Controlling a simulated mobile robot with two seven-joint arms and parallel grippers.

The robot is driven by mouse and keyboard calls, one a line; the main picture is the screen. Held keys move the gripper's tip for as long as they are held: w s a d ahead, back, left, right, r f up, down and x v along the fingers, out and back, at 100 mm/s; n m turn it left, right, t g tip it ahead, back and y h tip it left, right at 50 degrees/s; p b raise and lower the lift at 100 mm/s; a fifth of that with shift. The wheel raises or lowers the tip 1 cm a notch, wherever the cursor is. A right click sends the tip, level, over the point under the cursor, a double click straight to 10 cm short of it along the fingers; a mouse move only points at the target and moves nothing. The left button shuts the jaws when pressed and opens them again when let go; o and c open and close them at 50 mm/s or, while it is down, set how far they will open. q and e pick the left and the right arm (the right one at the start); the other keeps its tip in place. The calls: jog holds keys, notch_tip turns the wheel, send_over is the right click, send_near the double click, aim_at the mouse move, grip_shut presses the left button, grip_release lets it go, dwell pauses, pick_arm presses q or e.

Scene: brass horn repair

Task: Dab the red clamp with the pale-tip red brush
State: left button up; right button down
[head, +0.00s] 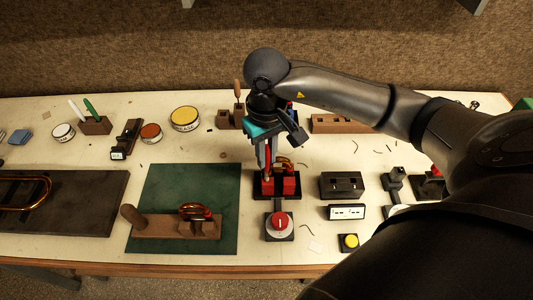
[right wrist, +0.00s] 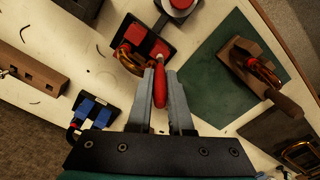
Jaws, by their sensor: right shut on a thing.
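My right gripper (head: 268,172) hangs over the middle of the bench; its fingers also show in the right wrist view (right wrist: 160,85). It is shut on the red brush (right wrist: 160,87), whose pale tip points away from the fingers. The red clamp (head: 288,186) has red blocks on a black base, with a curved brass tube beside them; it also shows in the right wrist view (right wrist: 136,34). The brush tip is at the edge of the nearer red block in the right wrist view. I cannot tell whether they touch. My left gripper is not in view.
A red knob on a grey box (head: 280,222) stands just in front of the clamp. A green mat (head: 165,182) with a wooden block (head: 170,226) and brass piece lies left. A black socket box (head: 342,185), a display (head: 345,212) and a yellow button (head: 349,242) stand right.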

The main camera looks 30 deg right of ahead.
jog(key=shift+s+f+b, duration=0.1)
jog(key=shift+f+b, duration=0.05)
jog(key=shift+b, duration=0.2)
dwell(1.2)
jog(key=shift+r+p, duration=1.75)
jog(key=shift+r, duration=1.85)
